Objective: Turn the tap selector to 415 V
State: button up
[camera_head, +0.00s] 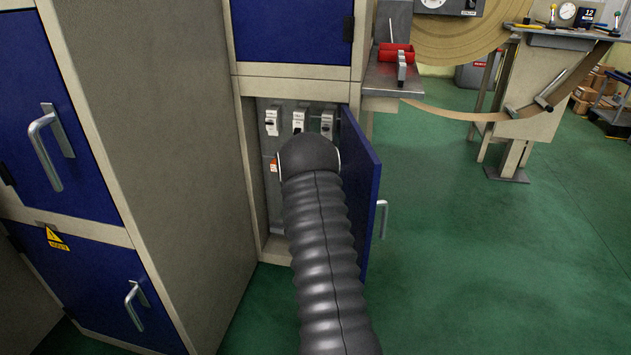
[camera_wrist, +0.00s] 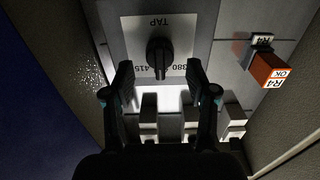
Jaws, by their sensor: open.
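The tap selector (camera_wrist: 160,58) is a black knob on a pale plate marked TAP, which appears upside down in the wrist view. The label 415 shows at the knob's lower left and 380 at its lower right. The knob's long handle lies nearly upright in the picture, its lower end between the two labels. My gripper (camera_wrist: 160,75) is open, with one finger on each side of the knob's lower end and a gap on both sides. In the head view my arm hides the selector and the gripper inside the open cabinet.
The blue cabinet door (camera_head: 360,195) stands open close to the right of my arm. Several breakers (camera_head: 299,121) sit inside at the top. An orange block marked R4 (camera_wrist: 269,70) is right of the selector in the wrist view. Cabinet walls are close on both sides.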

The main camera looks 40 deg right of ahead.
jog(key=shift+x, duration=1.05)
grip_shut()
jog(key=shift+f+b, duration=0.15)
jog(key=shift+b, duration=0.25)
jog(key=shift+s+d+m+b, duration=0.1)
jog(key=shift+s+m+b, duration=0.05)
jog(key=shift+m+b, duration=5.15)
jog(key=shift+n+b, duration=0.8)
jog(key=shift+b, duration=0.15)
